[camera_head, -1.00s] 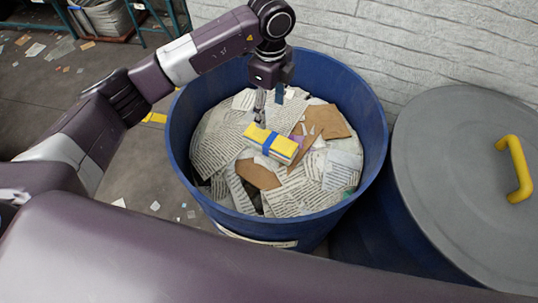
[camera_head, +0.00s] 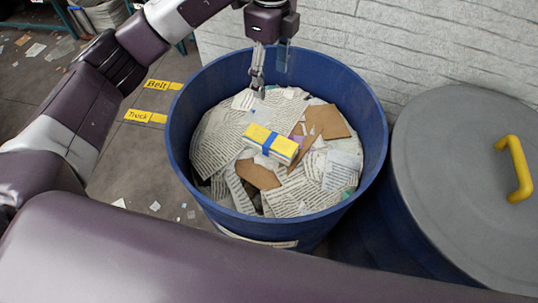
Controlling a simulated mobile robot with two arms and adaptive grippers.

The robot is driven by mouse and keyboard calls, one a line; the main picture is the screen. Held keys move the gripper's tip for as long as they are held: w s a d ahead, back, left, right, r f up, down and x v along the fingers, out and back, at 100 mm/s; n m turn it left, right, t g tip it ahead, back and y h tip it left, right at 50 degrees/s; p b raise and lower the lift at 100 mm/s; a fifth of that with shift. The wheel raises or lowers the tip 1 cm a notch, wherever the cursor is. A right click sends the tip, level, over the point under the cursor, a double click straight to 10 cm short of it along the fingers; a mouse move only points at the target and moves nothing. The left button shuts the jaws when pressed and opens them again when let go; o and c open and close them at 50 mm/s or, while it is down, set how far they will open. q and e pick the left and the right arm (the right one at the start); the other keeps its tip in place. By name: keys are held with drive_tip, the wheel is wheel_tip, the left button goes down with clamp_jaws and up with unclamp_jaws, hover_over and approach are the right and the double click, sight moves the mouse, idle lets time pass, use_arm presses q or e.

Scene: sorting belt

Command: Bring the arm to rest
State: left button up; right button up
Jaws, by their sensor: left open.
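My left arm comes in from the left and reaches over the back rim of an open blue barrel. My left gripper (camera_head: 270,68) points down, open and empty, above the far part of the barrel. A yellow block with a blue band (camera_head: 271,143) lies on the paper scraps inside the barrel, apart from the gripper. My right gripper does not show.
The blue barrel (camera_head: 178,140) is filled with printed paper and brown scraps. A second barrel at the right has a grey lid (camera_head: 450,150) with a yellow handle (camera_head: 518,168). Yellow floor labels (camera_head: 145,116) and a pale brick wall (camera_head: 400,45) surround them.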

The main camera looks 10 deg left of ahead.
use_arm(q)
drive_tip(key=shift+r, duration=0.4)
